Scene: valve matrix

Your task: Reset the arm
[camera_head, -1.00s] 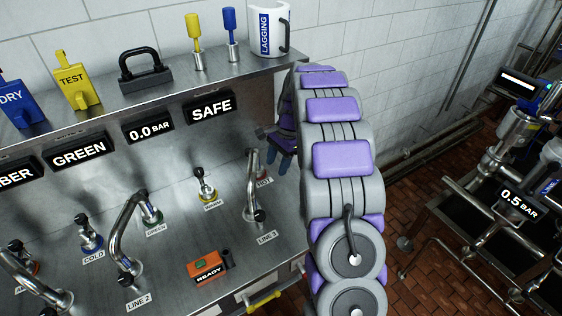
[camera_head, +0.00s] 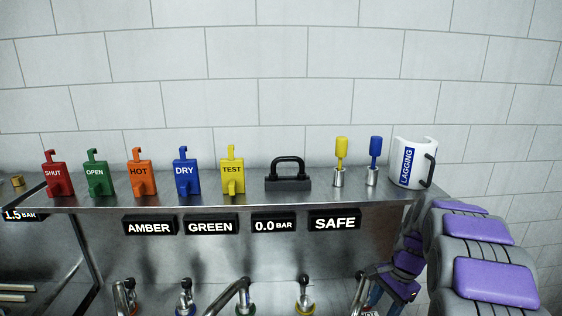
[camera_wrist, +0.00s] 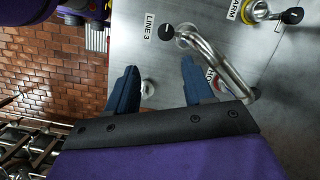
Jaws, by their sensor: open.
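My arm rises along the right side in the head view, its grey and purple links beside the steel panel's right end. My gripper (camera_wrist: 157,78) is open in the wrist view, with its two blue fingers apart and nothing held between them. The fingers are over the steel panel (camera_wrist: 140,35), near the LINE 3 label and a bent metal pipe (camera_wrist: 222,62). A round light fitting shows partly between the fingers. In the head view only a small part of the gripper shows, low at the right, next to the pipe's top.
On the shelf (camera_head: 300,200) stand coloured tags, a black-handled block (camera_head: 288,184), yellow (camera_head: 341,150) and blue (camera_head: 375,150) tools and a white LAGGING mug (camera_head: 407,165). Signs read AMBER, GREEN, 0.0 BAR and SAFE. Valves and pipes line the panel below. Brick floor (camera_wrist: 60,55) lies left in the wrist view.

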